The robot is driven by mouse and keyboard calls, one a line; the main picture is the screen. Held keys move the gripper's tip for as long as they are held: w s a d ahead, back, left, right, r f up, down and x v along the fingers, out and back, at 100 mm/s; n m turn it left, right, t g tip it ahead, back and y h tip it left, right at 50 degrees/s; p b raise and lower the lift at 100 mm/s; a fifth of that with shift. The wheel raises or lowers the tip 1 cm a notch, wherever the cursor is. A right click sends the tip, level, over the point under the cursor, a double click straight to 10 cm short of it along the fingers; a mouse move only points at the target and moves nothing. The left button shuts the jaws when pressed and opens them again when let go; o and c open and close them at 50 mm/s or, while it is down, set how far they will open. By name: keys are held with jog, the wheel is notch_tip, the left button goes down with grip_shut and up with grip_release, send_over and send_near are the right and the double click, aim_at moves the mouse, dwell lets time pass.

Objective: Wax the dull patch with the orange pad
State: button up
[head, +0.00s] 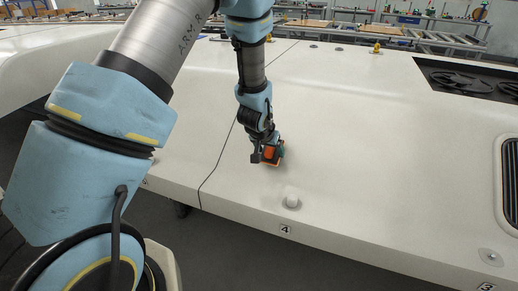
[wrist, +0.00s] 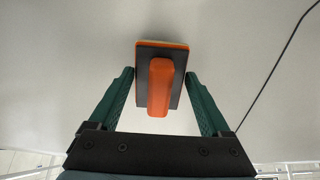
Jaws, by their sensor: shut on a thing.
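The orange pad (head: 270,155) is at my gripper's tip, at or just above the white panel (head: 350,140), left of the middle. In the wrist view, the pad (wrist: 159,88) has a dark backing plate, an orange raised handle and a pale orange edge at its far side. My gripper (wrist: 160,76) is shut on the pad, with a green finger on each side of it. I cannot tell whether the pad's face touches the panel.
A thin dark seam (head: 222,150) runs across the panel left of the pad. A dark recess (head: 470,78) is at the far right. The panel right of the pad is clear.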

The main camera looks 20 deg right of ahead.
jog(key=shift+w+d+r+p, duration=0.7)
jog(key=shift+w+d+r, duration=0.45)
jog(key=shift+d, duration=0.2)
jog(key=shift+w+d+r+p, duration=0.7)
jog(key=shift+w+d+r, duration=0.35)
jog(key=shift+w+d, duration=0.25)
jog(key=o, duration=0.6)
jog(key=c, duration=0.8)
